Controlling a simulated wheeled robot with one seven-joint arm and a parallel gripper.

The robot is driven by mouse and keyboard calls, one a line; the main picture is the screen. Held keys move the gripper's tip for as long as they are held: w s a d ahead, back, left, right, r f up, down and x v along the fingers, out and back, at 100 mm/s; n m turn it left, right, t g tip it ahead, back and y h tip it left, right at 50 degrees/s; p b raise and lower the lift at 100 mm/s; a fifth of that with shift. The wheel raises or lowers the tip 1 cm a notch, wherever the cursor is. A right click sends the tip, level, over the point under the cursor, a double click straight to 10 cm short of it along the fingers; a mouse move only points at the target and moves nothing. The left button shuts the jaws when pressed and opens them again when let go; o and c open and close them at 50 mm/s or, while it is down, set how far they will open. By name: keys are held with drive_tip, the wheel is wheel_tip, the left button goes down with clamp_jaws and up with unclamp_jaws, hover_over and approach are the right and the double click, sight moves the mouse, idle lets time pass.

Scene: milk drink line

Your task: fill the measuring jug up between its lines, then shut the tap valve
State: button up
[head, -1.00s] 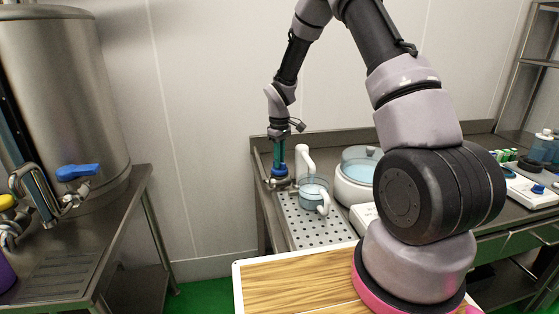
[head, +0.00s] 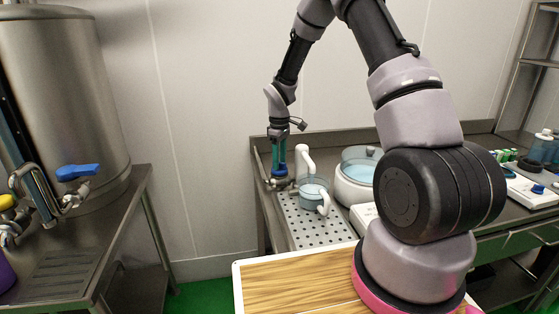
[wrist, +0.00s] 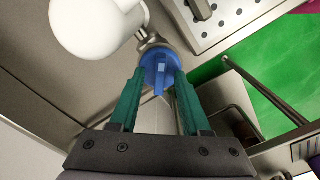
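The tap's blue valve knob (wrist: 160,68) shows in the wrist view, with a narrow fin pointing back between my fingers. My gripper (wrist: 161,76) has its two green fingers apart, tips at either side of the knob, with gaps beside the fin. Whether the tips touch the knob is unclear. In the head view my gripper (head: 279,168) points down at the tap, largely covering the knob. The clear measuring jug (head: 312,192), with a white handle, stands upright on the perforated drip tray (head: 305,232), right of the tap. Its lines and exact level are too small to read.
A white upright spout (head: 302,158) rises behind the jug. A white pot with a clear lid (head: 355,185) stands close on the right. A steel tank with another blue-handled tap (head: 77,172) is at the left. A wooden board (head: 290,285) lies in front.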

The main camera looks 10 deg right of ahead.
wheel_tip(320, 180, up, 11)
idle(0.7)
